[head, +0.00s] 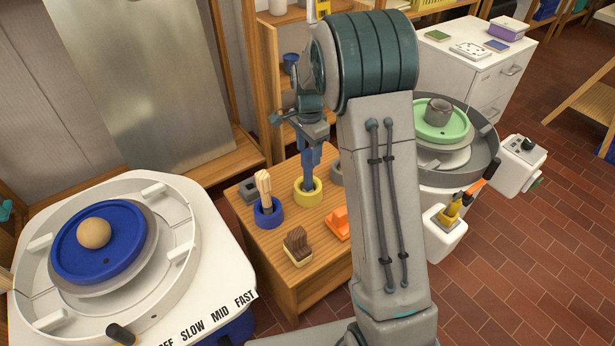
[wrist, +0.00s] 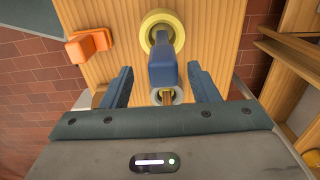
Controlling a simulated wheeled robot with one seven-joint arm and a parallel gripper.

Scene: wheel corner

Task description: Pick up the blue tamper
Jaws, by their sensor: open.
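The blue tamper (wrist: 162,62) stands upright in a yellow ring holder (wrist: 158,20) on the wooden bench. In the head view, the tamper (head: 309,182) rises from the yellow ring, its upper part hard to tell from my fingers. My gripper (wrist: 160,70) is open above the bench, with its two dark blue fingers apart on either side of the tamper in the wrist view. A gap shows on each side, and no contact is visible.
A wooden-handled tool (head: 264,188) stands in a blue ring to the left. A brown brush-like block (head: 297,244) and an orange object (head: 338,223) lie nearer on the bench. A grey ring (wrist: 177,95) is close to the tamper. Pottery wheels flank the bench.

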